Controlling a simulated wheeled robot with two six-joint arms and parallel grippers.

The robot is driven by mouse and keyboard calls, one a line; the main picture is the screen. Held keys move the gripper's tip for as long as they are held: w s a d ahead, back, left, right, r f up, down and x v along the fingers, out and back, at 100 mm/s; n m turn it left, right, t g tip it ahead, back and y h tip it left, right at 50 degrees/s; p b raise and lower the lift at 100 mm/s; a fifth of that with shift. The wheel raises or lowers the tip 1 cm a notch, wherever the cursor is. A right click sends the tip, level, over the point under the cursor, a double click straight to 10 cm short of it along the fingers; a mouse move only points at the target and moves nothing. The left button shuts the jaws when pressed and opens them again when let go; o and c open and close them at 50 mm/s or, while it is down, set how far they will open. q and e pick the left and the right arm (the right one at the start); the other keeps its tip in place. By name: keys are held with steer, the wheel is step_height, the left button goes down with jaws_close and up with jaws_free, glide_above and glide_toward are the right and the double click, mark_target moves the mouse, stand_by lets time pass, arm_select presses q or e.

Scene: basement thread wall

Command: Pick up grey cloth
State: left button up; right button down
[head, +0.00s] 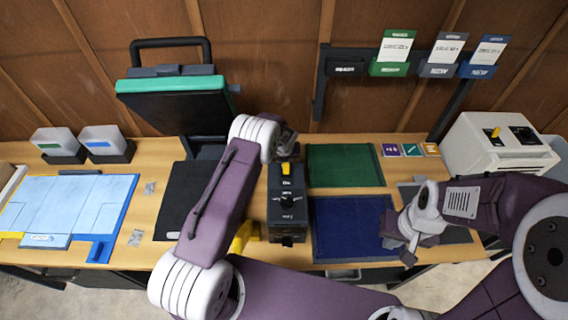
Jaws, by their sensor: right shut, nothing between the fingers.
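The grey cloth (457,236) lies flat at the right part of the wooden table, right of the green and blue cloths. My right wrist and forearm cover much of it. My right gripper (408,254) is shut and empty, over the cloth's left side near the blue cloth's right edge. I cannot tell whether it touches either cloth. My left gripper (286,150) is at the back of the table, near the black device with the yellow lever. Its fingers are too hidden to show whether they are open.
A green cloth (340,165), a blue cloth (350,226) and a black cloth (185,195) lie on the table. A black device (287,205) stands between them. A white machine (495,145) stands at the right. A blue-white board (65,205) lies at the left.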

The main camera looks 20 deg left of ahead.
arm_select(q)
steer(key=shift+w+f, duration=0.1)
steer(key=shift+f, duration=0.1)
steer(key=shift+f, duration=0.15)
steer(key=c, duration=1.5)
steer(key=shift+o, duration=0.2)
step_height(320, 180, up, 10)
steer(key=shift+r+b, duration=0.2)
steer(key=shift+b, duration=0.2)
steer(key=o, duration=0.6)
steer(key=c, duration=0.4)
